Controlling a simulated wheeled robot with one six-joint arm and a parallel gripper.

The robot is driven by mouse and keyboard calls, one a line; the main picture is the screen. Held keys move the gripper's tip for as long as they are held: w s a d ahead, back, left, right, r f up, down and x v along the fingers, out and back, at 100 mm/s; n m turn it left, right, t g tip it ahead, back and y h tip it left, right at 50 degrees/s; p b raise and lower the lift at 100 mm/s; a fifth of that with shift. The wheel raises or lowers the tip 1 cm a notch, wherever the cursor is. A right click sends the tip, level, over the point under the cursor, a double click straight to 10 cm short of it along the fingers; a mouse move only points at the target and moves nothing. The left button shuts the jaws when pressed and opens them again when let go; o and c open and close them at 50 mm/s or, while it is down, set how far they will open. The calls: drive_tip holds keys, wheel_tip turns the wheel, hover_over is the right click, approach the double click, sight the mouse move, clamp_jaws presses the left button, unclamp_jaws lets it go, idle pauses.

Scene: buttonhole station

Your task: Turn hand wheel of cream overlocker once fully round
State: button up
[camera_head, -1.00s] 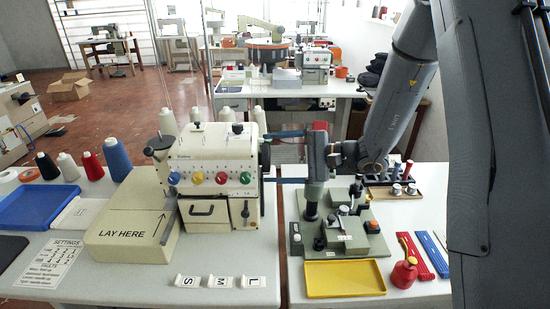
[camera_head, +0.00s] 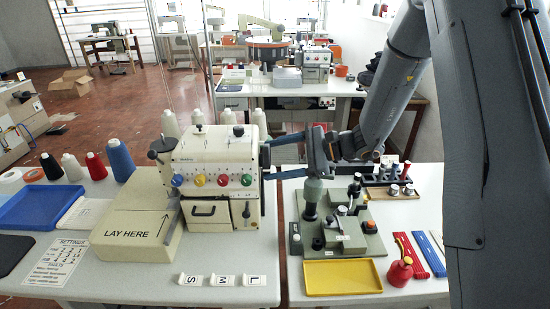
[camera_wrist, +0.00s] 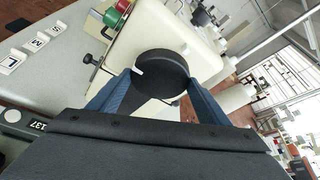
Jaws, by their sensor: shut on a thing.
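The cream overlocker (camera_head: 216,150) stands on the left table with coloured dials on its front. Its black hand wheel (camera_head: 265,156) is on its right side. In the wrist view the wheel (camera_wrist: 162,72) is a dark disc with a small white mark at its left edge. My gripper (camera_head: 275,157) reaches in from the right, its blue fingers above and below the wheel. In the wrist view my gripper (camera_wrist: 160,88) has a finger against each side of the wheel and is shut on it. The wheel's far side is hidden.
A green-grey fixture (camera_head: 340,235) and a yellow tray (camera_head: 343,277) lie on the right table below my arm. Thread cones (camera_head: 121,160) and a blue tray (camera_head: 38,206) are at the left.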

drive_tip(key=o, duration=1)
drive_tip(key=shift+o, duration=0.2)
drive_tip(key=b+v, duration=0.2)
drive_tip(key=v, duration=0.6)
drive_tip(key=shift+s+a, duration=0.1)
